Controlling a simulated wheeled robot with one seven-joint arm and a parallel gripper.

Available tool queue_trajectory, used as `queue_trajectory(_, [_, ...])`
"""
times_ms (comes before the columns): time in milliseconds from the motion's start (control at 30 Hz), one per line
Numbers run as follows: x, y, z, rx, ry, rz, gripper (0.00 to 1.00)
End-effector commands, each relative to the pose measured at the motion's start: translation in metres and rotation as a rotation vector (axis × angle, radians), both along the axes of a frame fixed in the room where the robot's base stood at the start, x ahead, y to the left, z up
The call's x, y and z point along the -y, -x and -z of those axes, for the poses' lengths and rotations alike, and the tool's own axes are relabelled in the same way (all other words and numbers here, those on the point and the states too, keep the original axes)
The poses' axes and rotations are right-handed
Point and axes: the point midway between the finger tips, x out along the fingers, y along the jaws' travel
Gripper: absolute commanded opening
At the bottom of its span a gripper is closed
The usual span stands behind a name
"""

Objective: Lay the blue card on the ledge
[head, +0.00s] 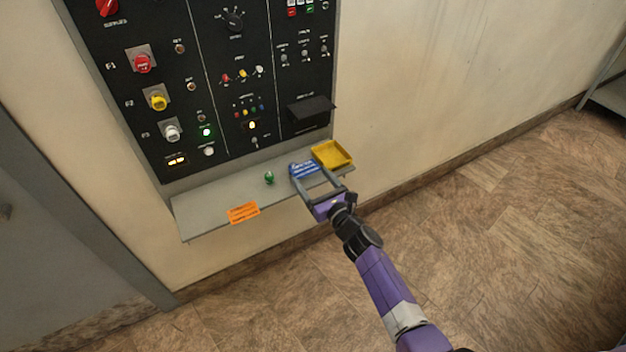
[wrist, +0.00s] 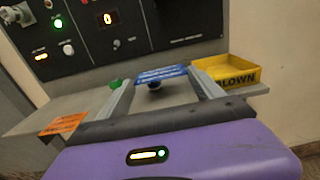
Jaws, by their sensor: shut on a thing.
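The blue card (head: 304,168) with white print is between the fingertips of my gripper (head: 309,173), over the right part of the grey ledge (head: 205,207). In the wrist view the card (wrist: 161,72) spans the gap between the two finger ends. My gripper is shut on it. A small dark round thing (wrist: 155,87) shows just below the card's near edge. I cannot tell whether the card touches the ledge or is a little above it.
A yellow tray (wrist: 244,77) stands at the ledge's right end, close beside the card. A green thing (head: 269,178) stands left of the card. An orange label (head: 243,213) is at the front edge. The black control panel (head: 215,110) with knobs rises behind. The ledge's left part is bare.

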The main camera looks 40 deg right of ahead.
Motion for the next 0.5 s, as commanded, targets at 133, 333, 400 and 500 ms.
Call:
queue_trajectory(133, [-0.0001,0.0000,0.0014,0.000,0.000,0.000,0.40])
queue_trajectory(333, [-0.0001,0.0000,0.0013,0.000,0.000,0.000,0.98])
queue_trajectory(400, [-0.0001,0.0000,0.0014,0.000,0.000,0.000,0.98])
queue_trajectory(500, [-0.0002,-0.0001,0.0014,0.000,0.000,0.000,0.98])
